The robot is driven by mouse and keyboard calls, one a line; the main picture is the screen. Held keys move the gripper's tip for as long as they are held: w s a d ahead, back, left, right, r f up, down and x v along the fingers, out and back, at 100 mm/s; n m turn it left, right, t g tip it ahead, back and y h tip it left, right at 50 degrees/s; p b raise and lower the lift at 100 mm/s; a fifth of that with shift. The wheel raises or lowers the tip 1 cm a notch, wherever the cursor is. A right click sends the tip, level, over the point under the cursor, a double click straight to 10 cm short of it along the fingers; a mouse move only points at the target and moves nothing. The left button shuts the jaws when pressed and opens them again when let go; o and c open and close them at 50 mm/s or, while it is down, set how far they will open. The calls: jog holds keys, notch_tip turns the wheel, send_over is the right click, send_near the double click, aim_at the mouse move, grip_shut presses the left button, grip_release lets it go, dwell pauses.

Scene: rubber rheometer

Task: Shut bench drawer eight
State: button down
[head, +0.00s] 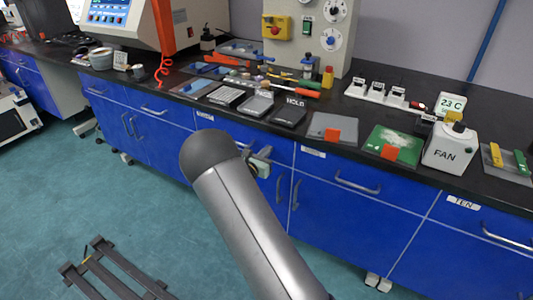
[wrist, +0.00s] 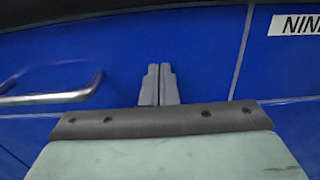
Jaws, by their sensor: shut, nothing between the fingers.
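The drawer just left of the one labelled NINE is a blue front (head: 275,146) under the black bench top. My arm hides part of it in the head view. In the wrist view its blue face (wrist: 205,60) fills the middle, with a metal bar handle (wrist: 50,97) at left. My gripper (wrist: 158,70) is shut and empty, fingers together, pointing at this face to the right of the handle. Whether the fingertips touch it I cannot tell. In the head view my gripper (head: 260,160) is partly behind my arm. The front looks about level with its neighbours; a small gap cannot be ruled out.
The drawer labelled NINE (wrist: 290,25) is right of a vertical seam; drawer TEN (head: 463,202) is further right. Cupboard handles (head: 295,195) stick out below. The bench top holds a FAN box (head: 450,148) and several trays. A dark frame (head: 110,270) lies on the open floor.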

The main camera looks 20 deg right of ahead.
jog(key=shift+w+d+r, duration=0.2)
jog(key=shift+d+r, duration=0.05)
jog(key=shift+d, duration=0.05)
